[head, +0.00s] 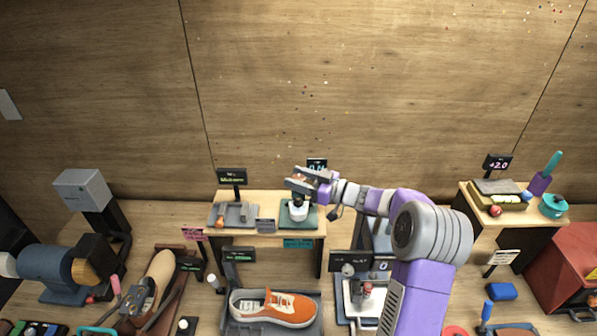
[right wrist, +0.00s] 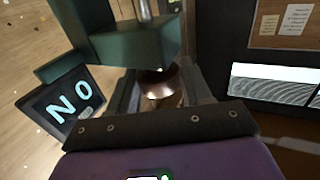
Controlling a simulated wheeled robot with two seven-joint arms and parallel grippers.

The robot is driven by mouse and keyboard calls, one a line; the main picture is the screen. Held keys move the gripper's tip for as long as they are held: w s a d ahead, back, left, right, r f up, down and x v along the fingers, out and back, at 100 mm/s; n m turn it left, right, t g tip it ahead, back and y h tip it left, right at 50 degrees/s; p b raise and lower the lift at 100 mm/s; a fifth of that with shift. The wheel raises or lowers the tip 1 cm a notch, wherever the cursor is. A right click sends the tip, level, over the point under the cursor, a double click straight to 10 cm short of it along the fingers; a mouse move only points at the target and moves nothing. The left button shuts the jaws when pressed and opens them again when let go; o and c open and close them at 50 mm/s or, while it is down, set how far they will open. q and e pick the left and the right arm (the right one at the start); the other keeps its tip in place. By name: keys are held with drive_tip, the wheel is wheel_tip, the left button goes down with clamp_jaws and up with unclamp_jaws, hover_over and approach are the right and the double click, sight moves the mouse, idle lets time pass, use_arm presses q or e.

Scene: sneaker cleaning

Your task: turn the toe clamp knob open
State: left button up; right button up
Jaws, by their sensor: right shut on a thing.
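My right gripper (head: 303,180) reaches in from the right over the green-based clamp stand (head: 285,219) on the small wooden shelf. In the right wrist view, its two grey fingers (right wrist: 158,92) are shut on a round copper-coloured knob (right wrist: 158,80). A dark green block (right wrist: 130,42) of the stand, with a metal rod, sits just beyond the knob. In the head view my gripper hides most of the knob. A white piece (head: 298,210) sits low on the stand beneath the gripper. My left gripper is not in view.
A small screen (right wrist: 70,105) in the right wrist view shows large letters close beside the fingers. A grey fixture (head: 245,213) shares the shelf (head: 250,198). An orange sneaker (head: 275,308) lies in a grey tray below. Tools and signs crowd the bench.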

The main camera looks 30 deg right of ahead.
drive_tip(key=shift+n+g+y+p, duration=0.3)
drive_tip(key=shift+n+y, duration=0.1)
drive_tip(key=shift+y, duration=0.1)
drive_tip(key=o, duration=0.9)
drive_tip(key=shift+o, duration=0.2)
drive_tip(key=b+v, duration=0.1)
drive_tip(key=v, duration=0.6)
drive_tip(key=shift+s+d, duration=0.15)
drive_tip(key=shift+s, duration=0.1)
